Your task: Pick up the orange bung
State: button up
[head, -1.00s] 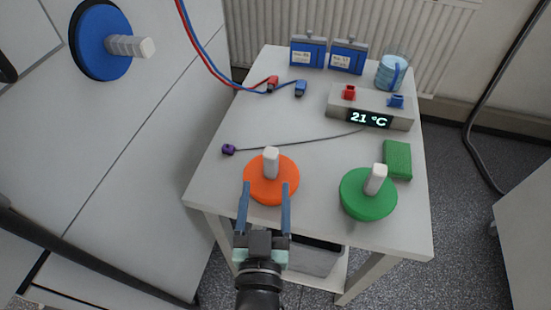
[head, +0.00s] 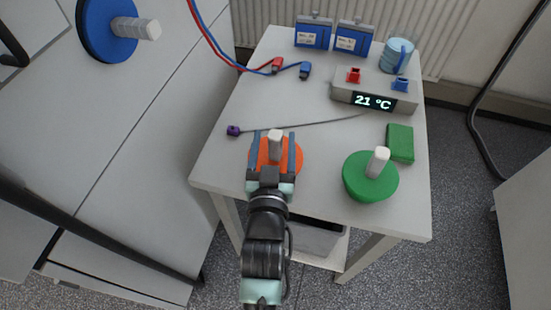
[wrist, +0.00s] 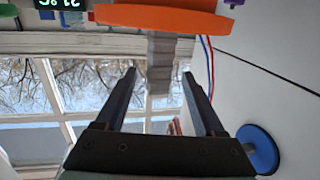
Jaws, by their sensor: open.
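The orange bung (head: 274,162) is a flat orange disc with a pale ribbed handle, lying on the table (head: 218,165) near its front edge with the handle upward. My gripper (head: 274,138) is open over it, one finger on each side of the handle. In the wrist view the orange bung (wrist: 165,18) is at the top. Its grey handle extends between the two separated fingers of my gripper (wrist: 159,73), with gaps visible. My gripper hides the front part of the disc in the head view.
A green bung (head: 370,188) stands to the right, with a green block (head: 400,143) behind it. A purple-tipped cable (head: 233,131) lies behind left. A blue bung (head: 105,35) sits on the white cabinet.

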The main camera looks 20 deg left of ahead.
jog(key=x, duration=0.4)
jog(key=shift+w+d, duration=0.1)
grip_shut()
dwell(1.2)
jog(key=shift+r, duration=0.2)
